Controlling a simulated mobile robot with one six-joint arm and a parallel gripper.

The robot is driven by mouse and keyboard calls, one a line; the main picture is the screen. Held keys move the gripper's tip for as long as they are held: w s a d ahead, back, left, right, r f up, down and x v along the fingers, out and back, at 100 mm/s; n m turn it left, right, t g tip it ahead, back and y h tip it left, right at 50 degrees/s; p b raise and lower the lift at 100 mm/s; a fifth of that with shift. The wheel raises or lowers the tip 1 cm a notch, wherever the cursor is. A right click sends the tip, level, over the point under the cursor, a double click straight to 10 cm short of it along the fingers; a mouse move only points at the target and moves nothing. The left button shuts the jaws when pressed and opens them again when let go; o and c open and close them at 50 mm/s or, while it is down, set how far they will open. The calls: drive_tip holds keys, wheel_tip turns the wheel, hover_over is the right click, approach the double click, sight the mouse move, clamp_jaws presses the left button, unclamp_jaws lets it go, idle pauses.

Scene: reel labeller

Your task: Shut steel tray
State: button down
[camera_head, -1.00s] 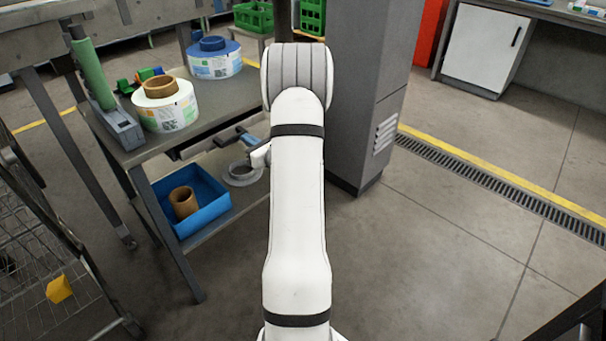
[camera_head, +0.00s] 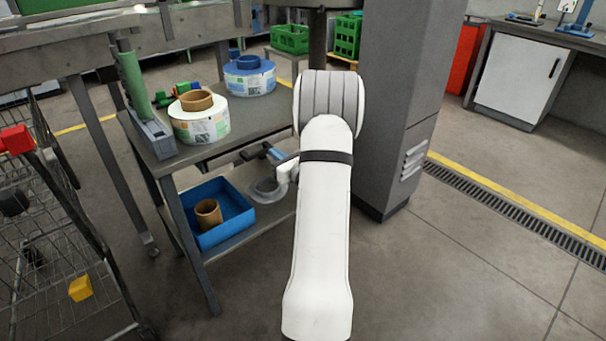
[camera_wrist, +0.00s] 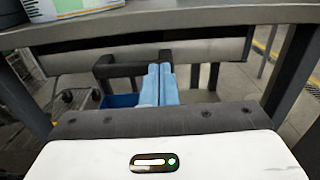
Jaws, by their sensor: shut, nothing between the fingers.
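The steel tray (camera_wrist: 225,52) shows in the wrist view as a long grey front just under the bench top. A dark bracket-like handle (camera_wrist: 122,70) appears in front of it. My gripper (camera_wrist: 160,72) has its light blue fingers together, with nothing between them. The fingertips overlap the handle and tray front in the picture; I cannot tell whether they touch. In the head view my gripper (camera_head: 272,151) is by the bench's front edge, partly hidden by my arm. How far the tray stands out is hard to tell.
The bench (camera_head: 245,122) carries a white label reel (camera_head: 203,128) and a blue reel (camera_head: 248,83). A blue bin (camera_head: 236,217) with a brown core stands on the lower shelf. A wire trolley (camera_head: 55,265) is at left, a grey column (camera_head: 395,100) at right.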

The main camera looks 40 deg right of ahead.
drive_tip(key=s+a, duration=0.1)
drive_tip(key=s, duration=1.3)
drive_tip(key=w+a+r+n+g+y+p, duration=0.2)
drive_tip(key=a+r+n+y+p, duration=0.15)
drive_tip(key=a, duration=0.45)
drive_tip(key=w+a+r+n+g+y+p, duration=0.1)
drive_tip(key=w+a+r+n+y+p, duration=0.1)
drive_tip(key=a+r+n+y, duration=0.4)
drive_tip(key=s+a+r+n+g+y+p, duration=0.1)
drive_tip(key=a+r+n+g+p, duration=0.15)
drive_tip(key=a, duration=0.35)
drive_tip(key=s+a+r+n+g+p, duration=0.1)
drive_tip(key=s+a+n+g, duration=0.1)
drive_tip(key=a+n+g, duration=0.3)
drive_tip(key=s+a+r+n+g+y+p, duration=0.1)
drive_tip(key=a+r+n, duration=0.1)
drive_tip(key=a, duration=0.4)
drive_tip(key=s+a+r+n+g+h+p, duration=0.4)
drive_tip(key=s+a+r+n+g+p, duration=0.1)
drive_tip(key=s+a+n, duration=0.3)
drive_tip(key=s+d+r+n+t+h+p, duration=0.1)
drive_tip(key=s+d+r+n+h+p, duration=0.2)
drive_tip(key=s+r+n+h+p, duration=0.2)
wheel_tip(320, 180, up, 3)
drive_tip(key=n+h, duration=0.1)
drive_tip(key=n, duration=0.3)
drive_tip(key=shift+s+r+n+p, duration=0.15)
drive_tip(key=shift+s+n+p, duration=0.2)
drive_tip(key=shift+n, duration=0.05)
drive_tip(key=shift+d, duration=0.1)
